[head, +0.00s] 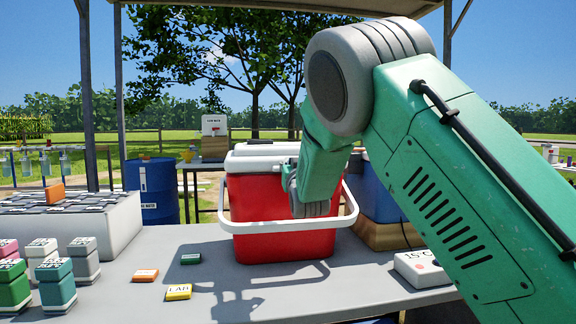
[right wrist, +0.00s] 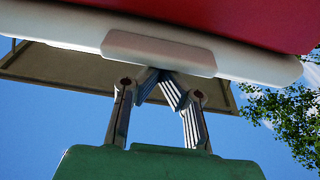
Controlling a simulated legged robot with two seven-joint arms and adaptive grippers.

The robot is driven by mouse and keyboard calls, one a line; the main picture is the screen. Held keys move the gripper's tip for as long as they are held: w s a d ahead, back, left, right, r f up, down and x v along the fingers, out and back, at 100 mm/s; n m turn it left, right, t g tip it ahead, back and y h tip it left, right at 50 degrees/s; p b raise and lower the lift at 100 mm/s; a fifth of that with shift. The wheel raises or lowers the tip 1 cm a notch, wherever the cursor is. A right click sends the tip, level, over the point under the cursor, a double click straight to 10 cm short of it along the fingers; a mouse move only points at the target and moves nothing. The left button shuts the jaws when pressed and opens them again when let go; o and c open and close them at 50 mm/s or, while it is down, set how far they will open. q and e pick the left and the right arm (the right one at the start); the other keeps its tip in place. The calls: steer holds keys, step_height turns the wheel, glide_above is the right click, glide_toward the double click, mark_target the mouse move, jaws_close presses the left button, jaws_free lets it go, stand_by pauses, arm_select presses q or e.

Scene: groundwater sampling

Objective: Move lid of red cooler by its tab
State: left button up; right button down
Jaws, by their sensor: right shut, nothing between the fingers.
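The red cooler (head: 262,208) stands on the grey table with its white lid (head: 262,158) on top and a white carrying handle (head: 290,223) lying across its front. My right gripper (head: 289,172) is in front of the cooler's upper right side, partly hidden by my own wrist. In the right wrist view the lid's pale tab (right wrist: 160,53) juts from the white rim. The gripper's fingertips (right wrist: 161,76) are drawn together at the tab's edge, with nothing between them. I cannot tell whether they touch the tab. My left gripper is not in view.
A blue cooler (head: 380,198) stands close behind on the right. A white meter box (head: 420,269) lies at right. Colored bottles (head: 55,285) and a sample rack (head: 70,222) fill the left. Small labelled blocks (head: 178,292) lie in front, with bare table around them.

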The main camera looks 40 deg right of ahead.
steer(key=shift+s+a+f+b, duration=0.1)
steer(key=shift+a+f+b, duration=0.2)
steer(key=shift+f, duration=0.6)
step_height(320, 180, up, 5)
steer(key=p, duration=0.4)
steer(key=f+v, duration=0.1)
steer(key=v, duration=0.8)
steer(key=shift+s, duration=0.3)
steer(key=shift+f, duration=0.15)
